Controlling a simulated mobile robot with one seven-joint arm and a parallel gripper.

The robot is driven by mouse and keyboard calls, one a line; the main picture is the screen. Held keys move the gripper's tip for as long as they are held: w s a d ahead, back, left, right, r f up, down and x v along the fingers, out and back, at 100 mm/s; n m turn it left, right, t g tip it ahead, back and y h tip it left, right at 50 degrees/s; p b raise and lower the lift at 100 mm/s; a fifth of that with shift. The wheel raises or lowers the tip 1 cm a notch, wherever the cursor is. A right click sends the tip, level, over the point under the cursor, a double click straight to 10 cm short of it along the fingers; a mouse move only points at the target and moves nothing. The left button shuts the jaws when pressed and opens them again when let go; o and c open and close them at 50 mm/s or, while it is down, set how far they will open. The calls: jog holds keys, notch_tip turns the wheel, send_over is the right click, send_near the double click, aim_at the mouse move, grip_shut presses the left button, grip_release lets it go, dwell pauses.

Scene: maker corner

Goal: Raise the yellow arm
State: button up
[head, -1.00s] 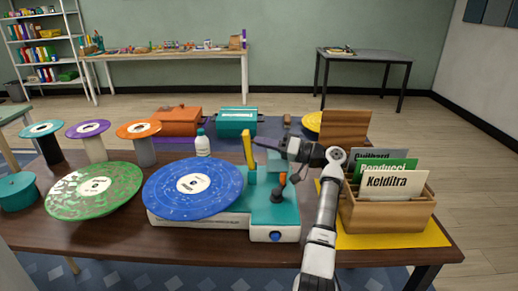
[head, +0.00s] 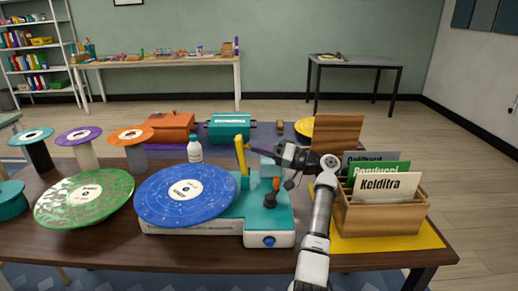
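The yellow arm (head: 241,157) stands steeply upright on the teal-topped record player (head: 269,222), just right of the blue record (head: 186,193). My gripper (head: 256,151) reaches in from the right at about the height of the yellow arm's upper half. Its dark fingers point left toward the yellow arm, and I cannot tell whether they touch it. The fingers are small and seen from the side, so their opening is unclear. A small orange and black part stands on the player below my gripper.
A wooden crate (head: 379,218) of labelled cards stands right of my arm on a yellow mat (head: 405,240). A green record (head: 84,198) lies left of the player. A white bottle (head: 195,152) and orange and teal boxes stand behind.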

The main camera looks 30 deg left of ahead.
jog(key=shift+r, duration=0.15)
notch_tip(320, 180, up, 20)
jog(key=b, duration=0.2)
jog(key=shift+a+f, duration=0.1)
jog(key=shift+f, duration=0.1)
dwell(0.4)
